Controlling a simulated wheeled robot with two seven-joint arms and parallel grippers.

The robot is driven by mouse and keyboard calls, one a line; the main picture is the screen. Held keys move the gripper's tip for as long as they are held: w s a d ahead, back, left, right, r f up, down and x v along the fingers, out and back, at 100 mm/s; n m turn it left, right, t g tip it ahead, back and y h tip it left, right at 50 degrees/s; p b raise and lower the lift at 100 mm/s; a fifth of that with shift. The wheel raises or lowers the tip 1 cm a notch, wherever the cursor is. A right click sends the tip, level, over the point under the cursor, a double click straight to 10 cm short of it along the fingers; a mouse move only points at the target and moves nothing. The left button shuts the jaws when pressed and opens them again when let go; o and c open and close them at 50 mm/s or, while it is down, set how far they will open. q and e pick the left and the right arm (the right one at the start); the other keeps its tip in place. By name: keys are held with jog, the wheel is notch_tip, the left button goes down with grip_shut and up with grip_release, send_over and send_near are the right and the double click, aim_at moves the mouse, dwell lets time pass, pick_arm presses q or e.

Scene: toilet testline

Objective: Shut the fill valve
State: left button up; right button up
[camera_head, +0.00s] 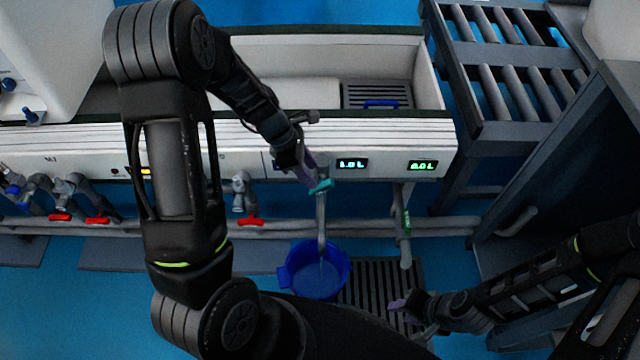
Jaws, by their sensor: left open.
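The fill valve has a small teal handle (321,186) at the top of a vertical grey pipe (321,215), below the front panel. My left gripper (309,172) is open, pointing down at the handle from above left. Its purple fingertips are at or very close to the handle; I cannot tell whether they touch it. A blue bucket (287,283) stands under the pipe and holds water; a thin stream seems to fall into it. My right gripper (407,318) is low at the right of the bucket, empty, with its fingers apart.
A green display (351,163) reads about 1.0 L; another (422,165) reads 0.0 L. A second pipe with a green handle (406,222) stands to the right. Red-handled valves (249,221) line the left. A floor grate (382,283) lies beside the bucket.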

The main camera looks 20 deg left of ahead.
aim_at(321, 186)
pick_arm(q)
jog(key=shift+f, duration=0.15)
jog(key=b+x, duration=0.2)
jog(key=x, duration=0.4)
jog(key=shift+d+f, duration=0.1)
jog(key=shift+f, duration=0.15)
jog(key=shift+w+d+f+b, duration=0.15)
jog(key=shift+d+f+b, duration=0.15)
jog(key=shift+f, duration=0.25)
jog(key=shift+c, duration=0.5)
grip_shut()
